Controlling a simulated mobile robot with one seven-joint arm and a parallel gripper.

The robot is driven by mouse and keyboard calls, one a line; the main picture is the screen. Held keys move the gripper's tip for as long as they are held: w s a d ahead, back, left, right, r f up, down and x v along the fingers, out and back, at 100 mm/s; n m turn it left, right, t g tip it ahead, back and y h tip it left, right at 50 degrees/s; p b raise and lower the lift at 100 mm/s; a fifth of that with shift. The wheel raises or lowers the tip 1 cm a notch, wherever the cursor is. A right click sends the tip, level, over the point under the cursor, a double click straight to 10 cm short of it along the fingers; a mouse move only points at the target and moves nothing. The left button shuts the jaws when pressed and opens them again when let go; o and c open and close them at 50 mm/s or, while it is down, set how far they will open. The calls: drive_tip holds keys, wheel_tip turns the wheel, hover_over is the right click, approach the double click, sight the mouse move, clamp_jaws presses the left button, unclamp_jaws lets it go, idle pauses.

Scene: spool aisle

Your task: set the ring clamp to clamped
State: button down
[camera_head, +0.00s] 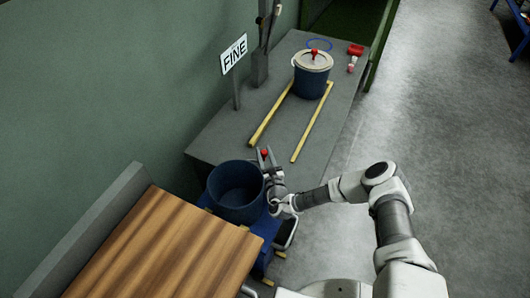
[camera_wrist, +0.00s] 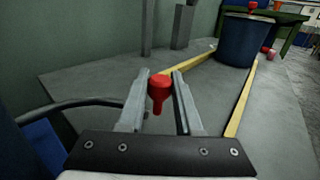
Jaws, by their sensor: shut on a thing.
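My gripper (camera_head: 265,153) is at the right rim of an open dark blue drum (camera_head: 235,207) at the near end of the grey table. It is shut on a red knob, which shows between the fingertips in the wrist view (camera_wrist: 158,88). I cannot tell whether this knob belongs to the ring clamp. A second blue drum (camera_head: 309,83) stands upright at the far end, with a pale lid (camera_head: 313,62) and a red knob on top. A thin blue ring (camera_head: 320,44) lies behind it. No part is clearly recognisable as the ring clamp, and its setting cannot be told.
Two yellow strips (camera_head: 270,115) run along the grey table (camera_head: 222,134). Small red items (camera_head: 355,49) lie at its far right. A FINE sign (camera_head: 233,54) stands by the wall. A wooden top (camera_head: 165,250) is at near left. The floor to the right is clear.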

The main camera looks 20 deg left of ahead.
drive_tip(key=shift+f, duration=0.1)
drive_tip(key=c, duration=0.6)
unclamp_jaws()
drive_tip(key=p+v, duration=0.3)
drive_tip(key=v, duration=1.4)
drive_tip(key=shift+s+d, duration=0.15)
